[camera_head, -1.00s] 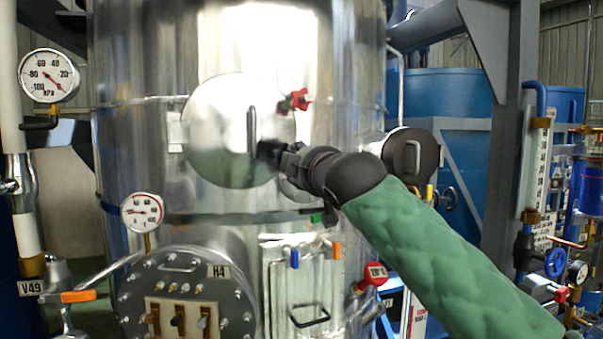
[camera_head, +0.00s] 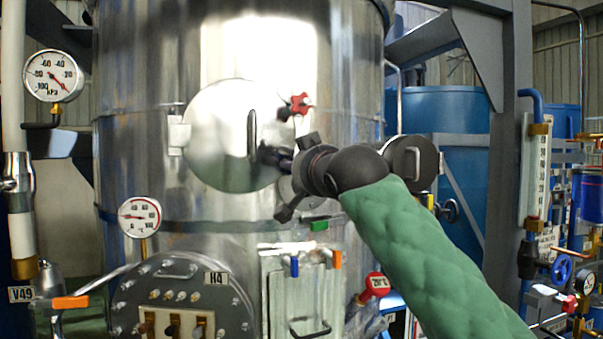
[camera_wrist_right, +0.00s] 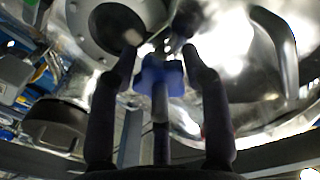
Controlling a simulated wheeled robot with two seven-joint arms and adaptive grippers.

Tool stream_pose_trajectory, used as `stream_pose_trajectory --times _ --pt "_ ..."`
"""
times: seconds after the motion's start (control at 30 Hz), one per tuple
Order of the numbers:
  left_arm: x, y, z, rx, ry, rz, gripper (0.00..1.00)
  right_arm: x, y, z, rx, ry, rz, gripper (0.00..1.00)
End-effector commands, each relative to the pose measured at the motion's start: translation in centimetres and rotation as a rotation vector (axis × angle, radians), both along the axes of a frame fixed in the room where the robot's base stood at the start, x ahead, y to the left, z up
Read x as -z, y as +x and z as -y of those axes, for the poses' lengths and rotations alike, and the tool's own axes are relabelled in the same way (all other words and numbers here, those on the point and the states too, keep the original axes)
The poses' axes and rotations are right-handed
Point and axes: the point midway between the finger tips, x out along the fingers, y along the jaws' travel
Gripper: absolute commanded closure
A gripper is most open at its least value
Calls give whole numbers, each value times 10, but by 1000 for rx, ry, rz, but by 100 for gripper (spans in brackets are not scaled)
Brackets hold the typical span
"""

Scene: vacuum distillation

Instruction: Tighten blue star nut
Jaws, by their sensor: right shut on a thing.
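The blue star nut (camera_wrist_right: 160,78) shows in the right wrist view, between the fingers of my right gripper (camera_wrist_right: 160,50). The fingers are closed around it, in front of the shiny steel vessel. In the head view my right gripper (camera_head: 272,154) is at the right edge of the round steel hatch (camera_head: 218,135), below a red star nut (camera_head: 300,104). The blue nut is hidden there behind the gripper and wrist. My left gripper is not in view.
The hatch handle (camera_head: 252,134) stands just left of the gripper. A dark round flange (camera_head: 410,160) is to the right. A pressure gauge (camera_head: 139,217), a bolted flange labelled H4 (camera_head: 190,270) and a red-tagged valve (camera_head: 376,284) lie below.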

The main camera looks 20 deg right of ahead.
Motion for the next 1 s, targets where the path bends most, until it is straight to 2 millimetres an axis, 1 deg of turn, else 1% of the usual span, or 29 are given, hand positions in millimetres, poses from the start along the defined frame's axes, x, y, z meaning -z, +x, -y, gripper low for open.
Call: stream_pose_trajectory --times 0.3,0.6,0.8,1.0 --pt "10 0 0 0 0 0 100 1 0 0 0 297 -9 86" --pt "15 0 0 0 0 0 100 0 0 0 0 535 -16 86" --pt "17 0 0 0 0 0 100 0 0 1 0 640 -18 86" --pt "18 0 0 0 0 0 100 -1 -1 2 0 698 -19 86"
